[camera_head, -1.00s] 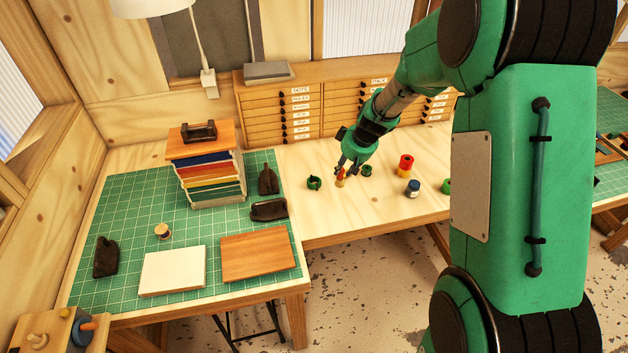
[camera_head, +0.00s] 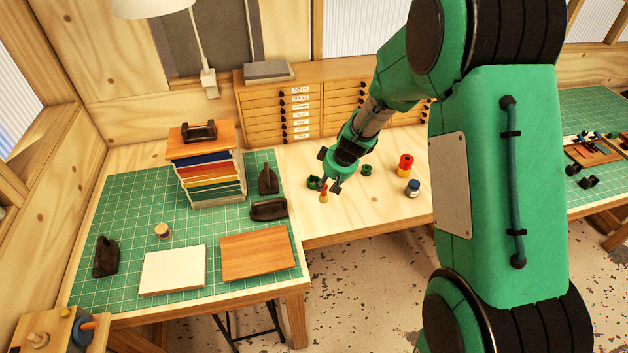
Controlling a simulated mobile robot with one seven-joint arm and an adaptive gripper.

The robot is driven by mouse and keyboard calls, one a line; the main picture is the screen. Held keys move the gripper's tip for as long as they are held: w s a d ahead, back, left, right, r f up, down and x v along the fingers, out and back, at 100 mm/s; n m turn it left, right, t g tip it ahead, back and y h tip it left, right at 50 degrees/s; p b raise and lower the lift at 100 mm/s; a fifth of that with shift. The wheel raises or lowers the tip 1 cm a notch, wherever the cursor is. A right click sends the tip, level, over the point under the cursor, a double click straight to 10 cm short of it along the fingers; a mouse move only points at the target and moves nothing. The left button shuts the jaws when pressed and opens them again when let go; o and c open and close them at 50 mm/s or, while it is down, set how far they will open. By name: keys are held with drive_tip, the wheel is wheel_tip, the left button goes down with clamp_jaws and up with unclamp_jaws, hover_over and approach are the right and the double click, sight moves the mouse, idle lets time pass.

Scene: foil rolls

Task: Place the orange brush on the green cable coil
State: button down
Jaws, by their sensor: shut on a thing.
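My gripper (camera_head: 328,184) is shut on the orange brush (camera_head: 323,194), which hangs roughly upright from the fingers over the pale wooden bench. A green coil-like item (camera_head: 312,182) is just left of the gripper and brush, and the gripper partly overlaps it. A smaller green item (camera_head: 366,170) stands to the right of the gripper. Both are too small to tell surely which is the green cable coil. I cannot tell whether the brush touches the coil or the bench.
A red and yellow roll (camera_head: 405,165) and a dark blue jar (camera_head: 412,188) stand to the right. Wooden drawers (camera_head: 295,112) line the back. On the green mat (camera_head: 125,215) at left are a stack of coloured boards (camera_head: 210,178) and dark planes (camera_head: 268,210). The bench front is clear.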

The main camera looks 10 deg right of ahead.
drive_tip(key=shift+w, duration=0.1)
drive_tip(key=w+f+p, duration=0.1)
drive_tip(key=w+p, duration=0.2)
drive_tip(key=w, duration=1.3)
drive_tip(key=shift+d+f+p, duration=0.2)
drive_tip(key=shift+f+p, duration=0.05)
drive_tip(key=shift+p, duration=0.15)
drive_tip(key=shift+s, duration=0.1)
drive_tip(key=shift+f+p, duration=0.35)
drive_tip(key=shift+f, duration=1.4)
drive_tip(key=shift+f, duration=0.2)
drive_tip(key=c, duration=1.4)
unclamp_jaws()
drive_tip(key=shift+r, duration=0.25)
